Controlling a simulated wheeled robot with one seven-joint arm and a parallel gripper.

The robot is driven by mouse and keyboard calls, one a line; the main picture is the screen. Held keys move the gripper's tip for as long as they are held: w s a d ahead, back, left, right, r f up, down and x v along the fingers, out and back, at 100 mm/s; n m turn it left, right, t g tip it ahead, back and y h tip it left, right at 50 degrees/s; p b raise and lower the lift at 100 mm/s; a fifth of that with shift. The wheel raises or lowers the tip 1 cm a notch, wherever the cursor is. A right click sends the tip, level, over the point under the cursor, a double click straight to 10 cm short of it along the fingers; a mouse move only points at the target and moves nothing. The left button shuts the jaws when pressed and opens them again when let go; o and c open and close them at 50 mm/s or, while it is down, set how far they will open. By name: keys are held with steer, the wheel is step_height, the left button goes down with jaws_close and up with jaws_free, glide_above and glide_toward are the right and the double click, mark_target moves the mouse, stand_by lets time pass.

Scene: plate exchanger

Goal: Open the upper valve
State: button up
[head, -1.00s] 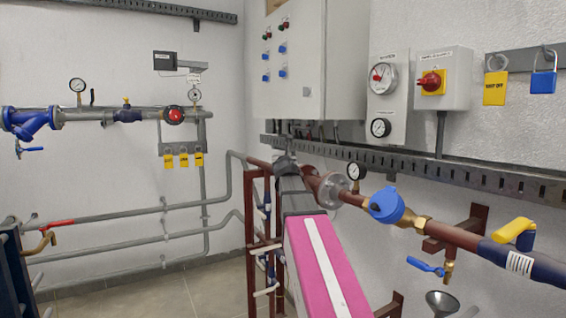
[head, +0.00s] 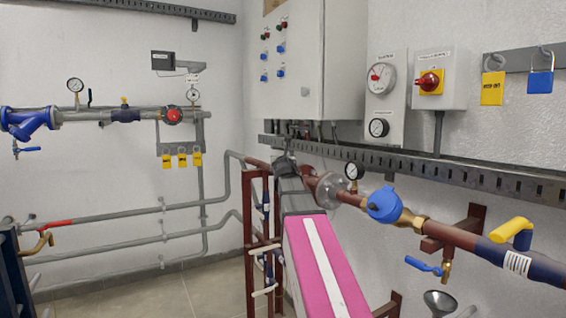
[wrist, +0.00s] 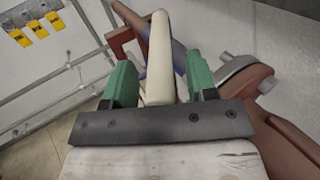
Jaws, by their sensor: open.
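In the wrist view a long cream handle (wrist: 160,62) stands between the two green fingertips of my gripper (wrist: 159,72). The gripper is open, with a narrow gap visible on each side of the handle. A bit of blue pipe shows behind the handle. In the head view my pink arm hides the gripper and the handle. I cannot tell for sure which valve the handle between my fingers belongs to.
A brown pipe with a flange (head: 331,188), a blue meter (head: 385,205) and a yellow handle (head: 512,229) runs close along the right wall. Grey pipes (head: 120,212) line the left wall. Bare floor (head: 180,295) shows left of the frame.

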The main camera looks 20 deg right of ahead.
steer(key=v, duration=1)
steer(key=shift+s, duration=0.3)
steer(key=shift+a, duration=0.1)
